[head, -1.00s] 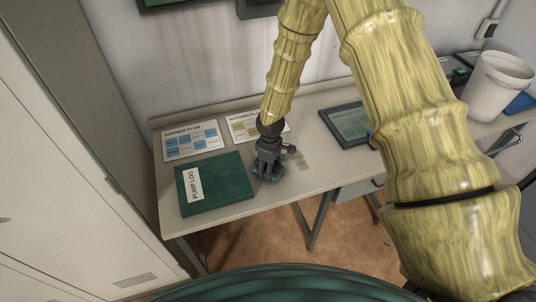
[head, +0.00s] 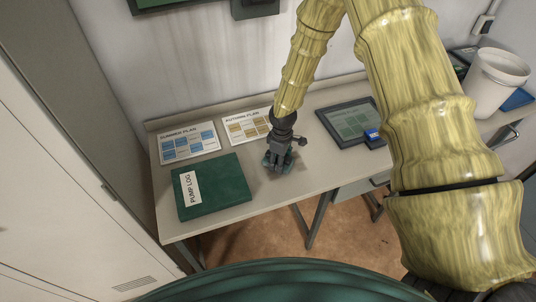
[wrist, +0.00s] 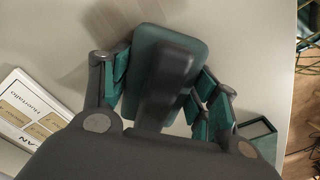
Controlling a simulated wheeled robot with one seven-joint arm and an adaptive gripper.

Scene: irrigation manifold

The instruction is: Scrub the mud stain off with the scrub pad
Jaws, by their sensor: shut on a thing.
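My gripper (head: 279,163) is low over the bench, left of its middle, pointing down. In the wrist view, its fingers (wrist: 160,88) are shut on the dark handle of the scrub pad (wrist: 186,50), a teal block with rounded corners. In the head view the pad (head: 269,163) shows only partly beneath the fingers, at the bench surface. I cannot tell whether it touches the bench. A faint brownish patch, likely the mud stain (wrist: 103,18), shows beside the pad at the upper left of the wrist view. The pad and gripper may hide part of it.
The green pump log (head: 225,187) lies left of my gripper on the bench (head: 215,220). The summer plan (head: 188,146) and autumn plan (head: 246,126) cards lie behind. A dark tablet (head: 349,122) with a blue item (head: 373,135) lies right. A white bucket (head: 496,82) stands far right.

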